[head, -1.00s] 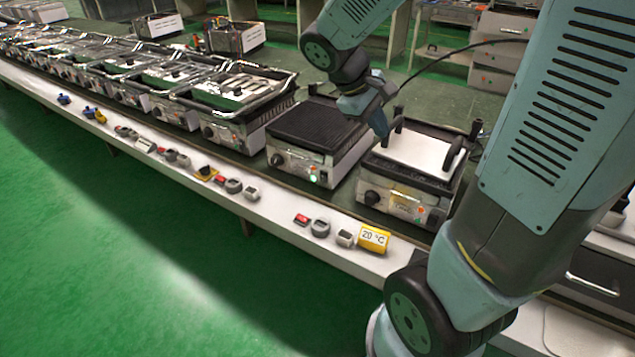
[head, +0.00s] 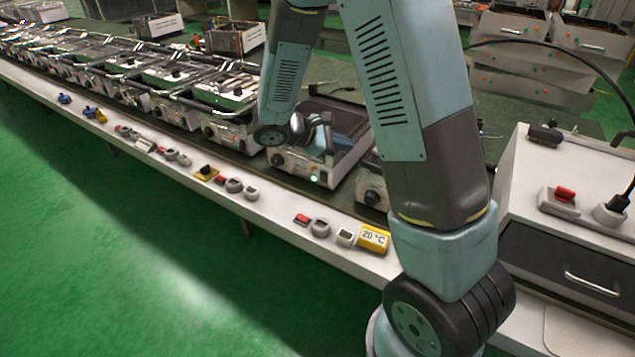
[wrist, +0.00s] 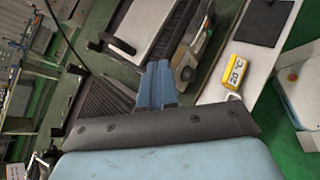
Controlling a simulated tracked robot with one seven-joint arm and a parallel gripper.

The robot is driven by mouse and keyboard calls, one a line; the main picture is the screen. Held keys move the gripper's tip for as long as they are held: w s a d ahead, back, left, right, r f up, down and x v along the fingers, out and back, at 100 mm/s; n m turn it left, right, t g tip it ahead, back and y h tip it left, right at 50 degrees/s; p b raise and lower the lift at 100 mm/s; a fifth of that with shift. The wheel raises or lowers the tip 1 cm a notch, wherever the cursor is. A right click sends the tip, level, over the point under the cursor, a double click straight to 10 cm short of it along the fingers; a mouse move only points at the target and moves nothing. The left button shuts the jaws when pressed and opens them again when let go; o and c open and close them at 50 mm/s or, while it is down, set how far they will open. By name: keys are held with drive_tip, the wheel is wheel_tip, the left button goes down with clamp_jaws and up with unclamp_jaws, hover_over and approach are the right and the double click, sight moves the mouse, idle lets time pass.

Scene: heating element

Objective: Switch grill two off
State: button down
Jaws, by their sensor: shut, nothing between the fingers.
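A grill with a black ridged plate (head: 340,107) stands on the bench in the head view. Its front has a dark knob (head: 277,160) and a lit green light (head: 314,177). To its right, a second grill, mostly hidden behind my arm, shows a front knob (head: 372,197). In the wrist view that grill has a white plate (wrist: 143,25) and a knob (wrist: 187,73); the ridged plate (wrist: 100,108) lies to its left. My gripper (wrist: 158,72) is shut and empty, its blue fingers above the grills. In the head view my wrist partly covers the ridged grill.
A yellow 20 °C display (head: 373,238) sits on the bench's front ledge beside several small red, grey and white controls (head: 320,228). More grills (head: 225,90) line the bench to the left. A white cabinet with a red switch (head: 563,195) stands at the right.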

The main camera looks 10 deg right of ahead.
drive_tip(key=w+a+f+n+t, duration=0.2)
drive_tip(key=a+f+n+t, duration=0.1)
drive_tip(key=f, duration=0.5)
drive_tip(key=w+a+f+n+t, duration=0.2)
drive_tip(key=a+f+n, duration=0.3)
drive_tip(key=f, duration=0.3)
drive_tip(key=w+a+f+n+t+y, duration=0.1)
drive_tip(key=a+f+n+t, duration=0.3)
drive_tip(key=f, duration=0.4)
drive_tip(key=shift+w+a+n, duration=0.4)
drive_tip(key=shift+a+n, duration=0.05)
drive_tip(key=shift+n, duration=0.05)
drive_tip(key=shift+w+d+f, duration=0.1)
approach(322, 177)
drive_tip(key=x, duration=0.5)
drive_tip(key=shift+d+f, duration=0.15)
drive_tip(key=shift+f, duration=0.15)
drive_tip(key=shift+w+d+r, duration=0.1)
drive_tip(key=shift+w+d, duration=0.3)
drive_tip(key=shift+d, duration=0.1)
